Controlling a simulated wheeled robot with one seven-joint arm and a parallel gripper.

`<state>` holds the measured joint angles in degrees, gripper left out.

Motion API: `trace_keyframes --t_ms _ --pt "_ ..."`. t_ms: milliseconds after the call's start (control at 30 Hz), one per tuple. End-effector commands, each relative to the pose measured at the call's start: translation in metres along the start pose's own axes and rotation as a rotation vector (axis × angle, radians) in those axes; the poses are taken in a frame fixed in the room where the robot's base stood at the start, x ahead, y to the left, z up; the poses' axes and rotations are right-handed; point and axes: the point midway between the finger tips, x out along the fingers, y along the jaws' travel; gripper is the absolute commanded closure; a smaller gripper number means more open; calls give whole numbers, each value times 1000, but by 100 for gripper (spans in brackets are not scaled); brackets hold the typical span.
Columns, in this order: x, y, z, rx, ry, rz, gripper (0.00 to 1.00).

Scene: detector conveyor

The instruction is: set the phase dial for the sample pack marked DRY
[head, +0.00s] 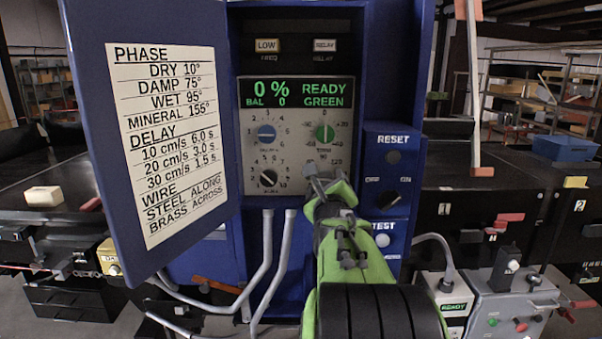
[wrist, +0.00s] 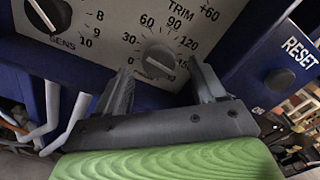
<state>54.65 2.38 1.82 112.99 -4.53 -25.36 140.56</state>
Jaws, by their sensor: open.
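The door chart (head: 165,140) lists DRY 10°, DAMP 75°, WET 95° and MINERAL 155°. A yellow label (head: 109,257) at left is too small to read surely.
The display (head: 297,93) reads 0 %, BAL 0, READY GREEN. The RESET box (head: 394,158) stands close at right. The open blue door (head: 85,60) flanks the left.

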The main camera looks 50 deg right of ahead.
Motion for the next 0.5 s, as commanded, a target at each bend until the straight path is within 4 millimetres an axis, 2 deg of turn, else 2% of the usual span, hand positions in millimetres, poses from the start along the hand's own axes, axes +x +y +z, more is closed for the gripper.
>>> trace_keyframes --t_ms 100,200,433,467,500 --pt "19 -2 2 0 2 2 30" --pt "26 0 1 0 1 2 30" --pt "27 0 0 -1 0 1 30" --pt "27 0 0 -1 0 1 32" --pt "27 0 0 -1 0 1 38"
